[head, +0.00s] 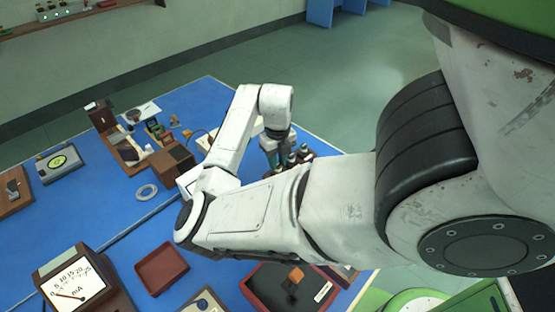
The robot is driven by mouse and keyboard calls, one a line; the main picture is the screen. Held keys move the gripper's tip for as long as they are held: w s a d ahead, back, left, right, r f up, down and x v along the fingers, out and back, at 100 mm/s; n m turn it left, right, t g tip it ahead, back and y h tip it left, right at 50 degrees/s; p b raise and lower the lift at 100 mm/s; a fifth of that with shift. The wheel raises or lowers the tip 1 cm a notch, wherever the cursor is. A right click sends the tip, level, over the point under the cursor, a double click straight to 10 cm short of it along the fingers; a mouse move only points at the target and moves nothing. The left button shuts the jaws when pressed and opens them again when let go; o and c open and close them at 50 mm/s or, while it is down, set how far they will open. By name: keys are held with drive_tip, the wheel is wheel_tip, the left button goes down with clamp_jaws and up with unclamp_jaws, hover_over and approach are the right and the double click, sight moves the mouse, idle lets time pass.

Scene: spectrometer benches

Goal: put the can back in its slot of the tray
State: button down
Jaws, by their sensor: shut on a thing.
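My gripper (277,150) points down at the end of my white arm, above the far right part of the blue table. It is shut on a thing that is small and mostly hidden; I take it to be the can. Small dark and greenish upright shapes (303,153) stand close by it, partly behind my arm. They may be cans in the tray, but the slots cannot be made out. I cannot tell whether the held thing touches anything below.
A brown box (172,163) and a white ring (147,192) lie left of my forearm. The blue table (95,210) has bare room at left.

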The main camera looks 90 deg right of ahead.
drive_tip(key=c, duration=0.9)
unclamp_jaws()
drive_tip(key=shift+o, duration=0.2)
drive_tip(key=shift+r, duration=0.15)
wheel_tip(320, 180, up, 11)
drive_tip(key=b, duration=0.1)
drive_tip(key=shift+f, duration=0.2)
